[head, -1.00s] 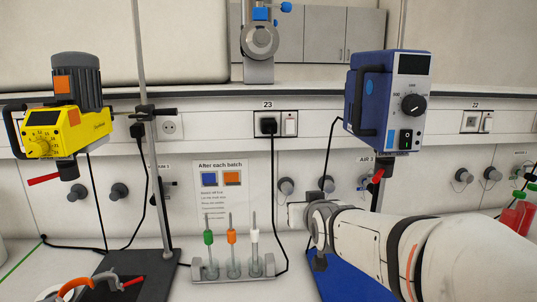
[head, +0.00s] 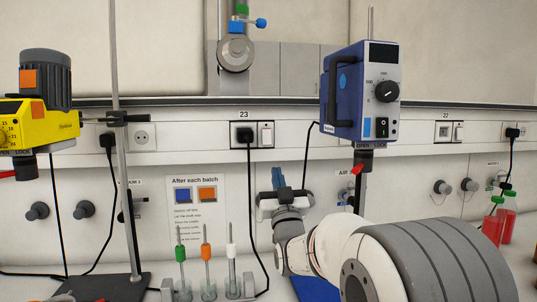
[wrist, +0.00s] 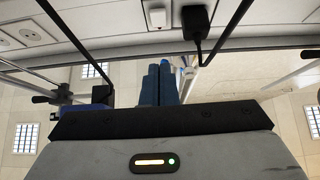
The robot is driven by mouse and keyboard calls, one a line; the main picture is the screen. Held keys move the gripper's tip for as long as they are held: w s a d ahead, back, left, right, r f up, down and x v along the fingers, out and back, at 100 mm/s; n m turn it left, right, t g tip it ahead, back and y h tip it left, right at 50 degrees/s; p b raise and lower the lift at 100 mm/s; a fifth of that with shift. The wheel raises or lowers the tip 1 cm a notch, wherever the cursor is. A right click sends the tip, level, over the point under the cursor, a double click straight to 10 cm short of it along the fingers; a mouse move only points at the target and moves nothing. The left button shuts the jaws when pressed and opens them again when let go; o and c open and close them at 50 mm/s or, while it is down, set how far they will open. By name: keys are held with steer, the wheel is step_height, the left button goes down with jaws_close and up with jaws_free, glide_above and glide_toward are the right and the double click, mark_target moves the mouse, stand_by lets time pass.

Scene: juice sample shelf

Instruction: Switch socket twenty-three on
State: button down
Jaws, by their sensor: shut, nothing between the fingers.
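The socket labelled 23 (head: 243,114) sits on the wall rail, with a black plug (head: 243,135) in its left part and a white rocker switch (head: 266,135) on its right. I cannot tell the rocker's position. My gripper (head: 277,177) is below and slightly right of the switch, its blue fingers close together and empty, apart from the rail. In the wrist view, which looks upside down, the blue fingertips (wrist: 160,72) point towards the rail, with the switch (wrist: 157,18) and the plug (wrist: 195,20) beyond them.
The plug's black cable (head: 250,200) hangs just left of my gripper. A blue stirrer (head: 362,95) hangs to the right and a yellow stirrer (head: 40,105) to the left. A rack (head: 205,291) of coloured-handled tools stands below. Socket 22 (head: 446,132) is farther right.

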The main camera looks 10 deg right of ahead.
steer(key=p, duration=0.3)
glide_toward(267, 139)
step_height(267, 139, up, 5)
steer(key=w, duration=0.2)
steer(key=w+f+p, duration=0.1)
steer(key=w, duration=0.1)
steer(key=shift+f, duration=0.1)
steer(key=shift+w, duration=0.3)
steer(key=shift+f, duration=0.1)
